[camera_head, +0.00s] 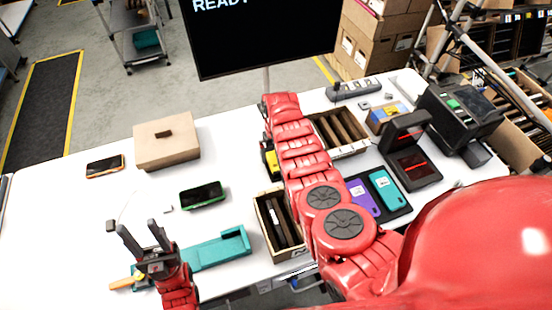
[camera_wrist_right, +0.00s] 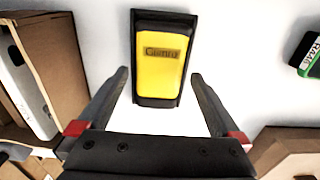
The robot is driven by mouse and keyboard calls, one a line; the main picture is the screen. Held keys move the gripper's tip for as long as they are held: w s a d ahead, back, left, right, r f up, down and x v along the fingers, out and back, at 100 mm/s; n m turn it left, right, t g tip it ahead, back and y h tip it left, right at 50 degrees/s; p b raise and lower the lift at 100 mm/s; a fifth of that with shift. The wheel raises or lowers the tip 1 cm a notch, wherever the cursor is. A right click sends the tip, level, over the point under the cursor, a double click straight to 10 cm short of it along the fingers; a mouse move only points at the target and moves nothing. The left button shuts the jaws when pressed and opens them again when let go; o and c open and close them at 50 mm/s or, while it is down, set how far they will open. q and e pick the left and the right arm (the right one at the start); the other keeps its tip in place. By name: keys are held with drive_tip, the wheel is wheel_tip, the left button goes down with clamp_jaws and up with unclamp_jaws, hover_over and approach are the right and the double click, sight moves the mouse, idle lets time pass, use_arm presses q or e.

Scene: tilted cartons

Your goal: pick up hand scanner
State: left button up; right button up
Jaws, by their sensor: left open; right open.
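A yellow and black handheld device (camera_wrist_right: 160,55), which I take to be the hand scanner, lies flat on the white table in the right wrist view. In the head view its yellow part (camera_head: 269,161) shows beside my right arm, which hides the rest. My right gripper (camera_wrist_right: 160,76) is open, its fingers apart on either side of the device's near end in the wrist picture, with nothing held. Contact or height cannot be told. In the head view the right fingers are hidden. My left gripper (camera_head: 140,229) is open and empty above the table's left front.
Open cartons (camera_head: 268,229) (camera_head: 365,149) flank my right arm. A teal tray (camera_head: 213,250) lies near my left gripper. A monitor (camera_head: 262,35) rises behind.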

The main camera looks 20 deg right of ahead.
drive_tip(key=shift+w+f, duration=0.1)
drive_tip(key=shift+f, duration=0.8)
drive_tip(key=c, duration=1)
drive_tip(key=shift+c, duration=0.2)
drive_tip(key=shift+r, duration=0.2)
